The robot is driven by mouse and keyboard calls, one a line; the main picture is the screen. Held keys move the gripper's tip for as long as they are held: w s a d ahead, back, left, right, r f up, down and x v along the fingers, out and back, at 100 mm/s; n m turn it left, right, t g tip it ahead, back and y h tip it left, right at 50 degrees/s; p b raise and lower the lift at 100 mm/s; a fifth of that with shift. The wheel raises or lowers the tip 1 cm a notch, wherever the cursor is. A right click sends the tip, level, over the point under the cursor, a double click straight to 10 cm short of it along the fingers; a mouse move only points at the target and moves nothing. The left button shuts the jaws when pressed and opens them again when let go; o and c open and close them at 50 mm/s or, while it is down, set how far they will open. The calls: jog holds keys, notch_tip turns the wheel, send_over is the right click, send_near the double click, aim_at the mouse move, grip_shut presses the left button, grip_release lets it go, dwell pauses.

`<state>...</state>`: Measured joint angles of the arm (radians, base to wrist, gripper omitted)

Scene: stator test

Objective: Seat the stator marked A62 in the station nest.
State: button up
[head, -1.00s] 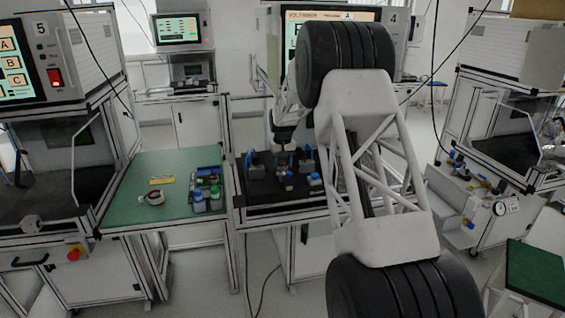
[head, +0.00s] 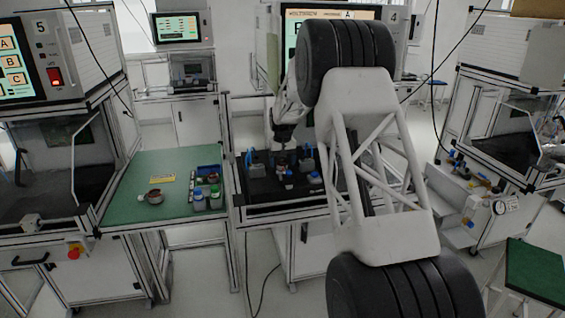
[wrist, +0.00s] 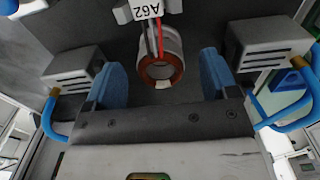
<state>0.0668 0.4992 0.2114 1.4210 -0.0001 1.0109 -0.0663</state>
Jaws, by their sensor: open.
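The stator marked A62 (wrist: 160,68), a pale ring with a copper inside, is in the middle of the wrist view. Red and dark wires run from it beside its white tag (wrist: 148,11), which reads upside down. My gripper (wrist: 162,82) is open, with a blue-padded finger on either side of the stator and a visible gap at each pad. In the head view my gripper (head: 283,138) is over the dark station bed (head: 285,208). The nest under the stator is hidden, so I cannot tell how fully the stator sits.
Grey blocks with blue tubes (wrist: 75,72) (wrist: 272,42) flank the stator closely. On the green table (head: 130,210) at left are another stator-like ring (head: 154,196), a yellow label (head: 162,179) and a tray of coloured-lidded containers (head: 207,197).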

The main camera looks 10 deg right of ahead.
notch_tip(320, 180, up, 8)
jog(key=shift+f, duration=0.2)
dwell(0.3)
dwell(0.4)
jog(key=shift+s, duration=0.1)
jog(key=shift+s+a+r, duration=0.1)
jog(key=shift+s+r, duration=0.35)
jog(key=s+a+r, duration=0.1)
jog(key=s+r, duration=0.4)
jog(key=s, duration=0.6)
jog(key=s+a+r+t, duration=0.15)
jog(key=s+r, duration=0.35)
jog(key=s, duration=0.6)
jog(key=s+a+r, duration=0.1)
jog(key=s+r, duration=0.3)
jog(key=s, duration=0.7)
jog(key=s+a+f, duration=0.1)
jog(key=s+f, duration=0.2)
jog(key=s, duration=1.3)
jog(key=s+a+f+t, duration=0.1)
jog(key=s+f, duration=0.2)
jog(key=s, duration=1.4)
jog(key=shift+s+a+f, duration=0.15)
jog(key=shift+s+a, duration=0.05)
jog(key=shift+s, duration=0.1)
